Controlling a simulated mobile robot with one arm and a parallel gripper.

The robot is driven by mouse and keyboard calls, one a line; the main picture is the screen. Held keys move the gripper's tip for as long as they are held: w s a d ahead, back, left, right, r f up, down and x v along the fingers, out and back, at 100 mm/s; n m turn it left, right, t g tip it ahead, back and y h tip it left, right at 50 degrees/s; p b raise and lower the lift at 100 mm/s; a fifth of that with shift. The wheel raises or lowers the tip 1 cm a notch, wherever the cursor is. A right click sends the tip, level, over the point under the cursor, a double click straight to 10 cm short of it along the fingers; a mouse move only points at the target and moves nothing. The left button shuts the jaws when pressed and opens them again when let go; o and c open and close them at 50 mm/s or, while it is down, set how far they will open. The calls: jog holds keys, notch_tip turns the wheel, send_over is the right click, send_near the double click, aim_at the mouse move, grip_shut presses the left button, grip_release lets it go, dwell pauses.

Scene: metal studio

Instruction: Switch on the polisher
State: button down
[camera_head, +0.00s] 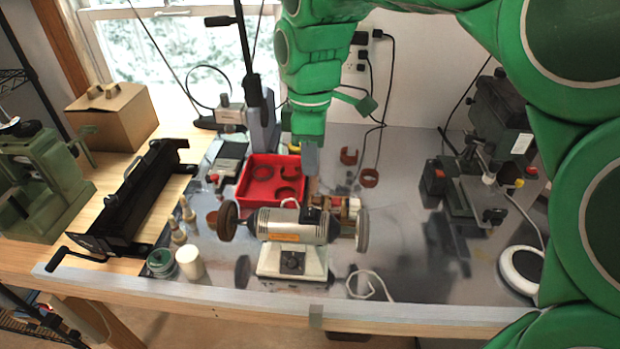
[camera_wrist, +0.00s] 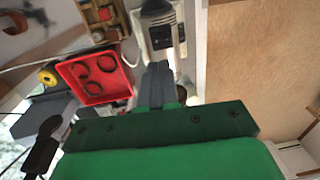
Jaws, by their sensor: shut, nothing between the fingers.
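The polisher (camera_head: 285,226) stands upright on the grey bench top, with a silver motor body, a wheel at each end and a pale base. A dark switch knob (camera_head: 292,262) is on the front of the base. My gripper (camera_head: 310,172) points down above and behind the polisher, apart from it as far as I can tell. Its grey fingers are together and empty. In the wrist view, the shut fingers (camera_wrist: 158,70) reach toward the polisher (camera_wrist: 162,28) at the top. Whether the switch is on cannot be told.
A red tray (camera_head: 257,191) with dark rings sits behind the polisher at left. A green jar (camera_head: 161,263) and a white candle-like cylinder (camera_head: 189,262) stand at front left. A white cable (camera_head: 372,281) lies at front right. A dark machine (camera_head: 480,178) stands farther right.

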notch_tip(320, 180, up, 5)
send_over(309, 215)
jog(key=w, duration=0.3)
jog(key=shift+s+f, duration=0.2)
jog(key=shift+s+r+g, duration=0.1)
jog(key=shift+s+g, duration=0.15)
jog(key=shift+g, duration=0.15)
dwell(0.4)
jog(key=f, duration=0.4)
jog(key=s+f, duration=0.1)
jog(key=f, duration=0.9)
jog(key=shift+s, duration=0.35)
